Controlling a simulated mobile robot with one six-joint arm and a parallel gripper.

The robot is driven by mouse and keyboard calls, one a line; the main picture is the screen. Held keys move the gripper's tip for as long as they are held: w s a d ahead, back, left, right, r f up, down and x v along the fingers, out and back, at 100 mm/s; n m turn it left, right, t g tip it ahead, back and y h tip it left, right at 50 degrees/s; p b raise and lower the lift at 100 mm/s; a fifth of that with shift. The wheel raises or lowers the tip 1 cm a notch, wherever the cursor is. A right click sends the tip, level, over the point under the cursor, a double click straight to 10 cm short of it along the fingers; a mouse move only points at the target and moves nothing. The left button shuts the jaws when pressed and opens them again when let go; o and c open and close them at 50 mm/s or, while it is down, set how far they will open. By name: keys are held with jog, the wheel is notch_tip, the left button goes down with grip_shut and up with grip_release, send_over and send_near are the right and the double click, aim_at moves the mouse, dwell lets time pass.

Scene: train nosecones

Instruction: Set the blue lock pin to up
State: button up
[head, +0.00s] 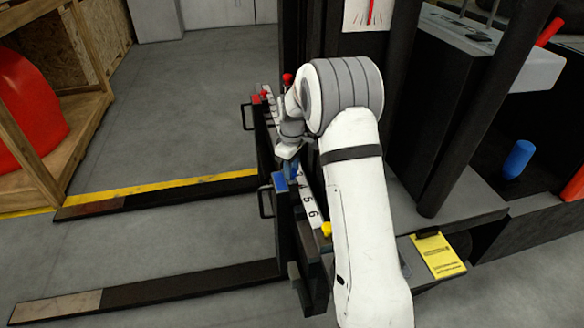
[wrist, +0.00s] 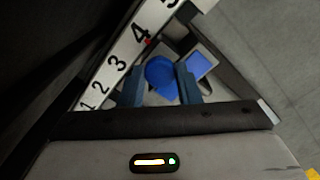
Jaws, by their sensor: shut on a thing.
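The blue lock pin (wrist: 161,74) shows its round blue head in the wrist view, between the two fingers of my gripper (wrist: 160,86). The fingers are closed on either side of it. In the head view my gripper (head: 290,160) points down at the numbered rail of the fork carriage, and my arm hides much of it. A blue square block (wrist: 200,64) lies just right of the pin; it also shows in the head view (head: 280,182). Whether the pin is up or down is hard to tell.
A red knob (head: 288,78) and a yellow knob (head: 327,229) stand along the same rail (head: 308,202). Two dark forks (head: 160,201) reach left over open grey floor. A mast post (head: 480,110) and a yellow notice (head: 437,255) are on the right.

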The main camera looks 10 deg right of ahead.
grip_shut()
notch_tip(320, 180, up, 4)
jog(key=p, duration=0.3)
jog(key=shift+f, duration=0.15)
jog(key=shift+w+f, duration=0.1)
jog(key=o, duration=0.7)
grip_release()
jog(key=shift+c, duration=0.2)
jog(key=shift+o, duration=1.2)
